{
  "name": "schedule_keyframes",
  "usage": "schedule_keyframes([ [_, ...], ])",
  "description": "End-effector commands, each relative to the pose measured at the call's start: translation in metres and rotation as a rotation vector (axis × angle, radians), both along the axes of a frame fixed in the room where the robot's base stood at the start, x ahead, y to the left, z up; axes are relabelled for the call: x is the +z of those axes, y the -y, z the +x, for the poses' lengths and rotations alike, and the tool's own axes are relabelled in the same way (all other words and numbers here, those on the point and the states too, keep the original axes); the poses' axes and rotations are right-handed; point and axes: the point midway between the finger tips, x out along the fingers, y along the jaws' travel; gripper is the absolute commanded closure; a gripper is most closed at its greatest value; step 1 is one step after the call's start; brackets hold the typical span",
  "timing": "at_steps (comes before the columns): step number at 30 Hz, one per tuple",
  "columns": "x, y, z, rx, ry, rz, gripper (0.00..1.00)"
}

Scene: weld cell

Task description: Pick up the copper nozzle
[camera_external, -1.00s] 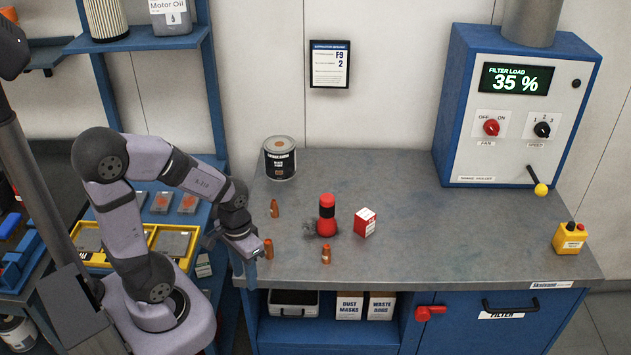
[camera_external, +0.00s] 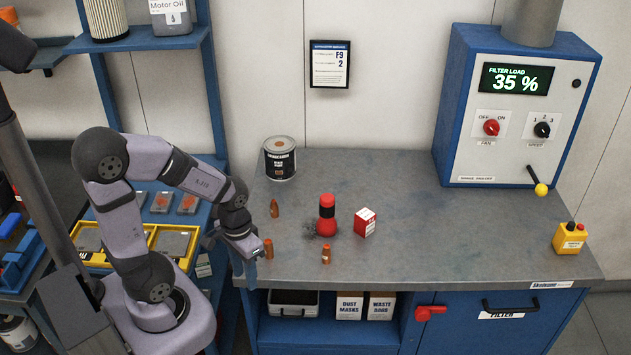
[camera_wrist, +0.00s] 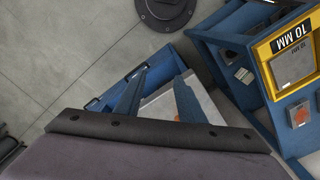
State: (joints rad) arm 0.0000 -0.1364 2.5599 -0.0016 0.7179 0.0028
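Three small copper nozzles stand on the grey workbench top (camera_external: 430,240). One nozzle (camera_external: 274,208) is at the left, one (camera_external: 268,249) is by the front left edge, and one (camera_external: 326,254) is in front of the red-and-black bottle. My gripper (camera_external: 250,258) is at the bench's left front corner, just left of the front-left nozzle; contact cannot be made out. In the wrist view, the two blue fingers of my gripper (camera_wrist: 162,76) are apart with nothing held between them.
A red-and-black bottle (camera_external: 327,216), a small red-and-white box (camera_external: 365,223) and a round can (camera_external: 280,160) stand on the bench. A blue filter unit (camera_external: 515,110) and a yellow button box (camera_external: 570,239) are at the right.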

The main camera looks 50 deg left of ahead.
Motion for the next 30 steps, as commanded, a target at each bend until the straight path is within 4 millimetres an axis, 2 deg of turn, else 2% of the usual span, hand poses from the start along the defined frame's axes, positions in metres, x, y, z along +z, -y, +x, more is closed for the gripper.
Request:
schedule_keyframes([
  [11, 0.000, 0.000, 0.000, 0.000, 0.000, 0.000, 0.64],
  [12, 0.000, 0.000, 0.000, 0.000, 0.000, 0.000, 0.58],
  [22, 0.001, 0.000, 0.000, 0.000, 0.000, 0.000, 0.58],
  [26, 0.007, 0.000, 0.001, 0.000, 0.003, 0.000, 0.58],
  [30, 0.024, 0.000, 0.001, 0.000, 0.006, 0.000, 0.58],
])
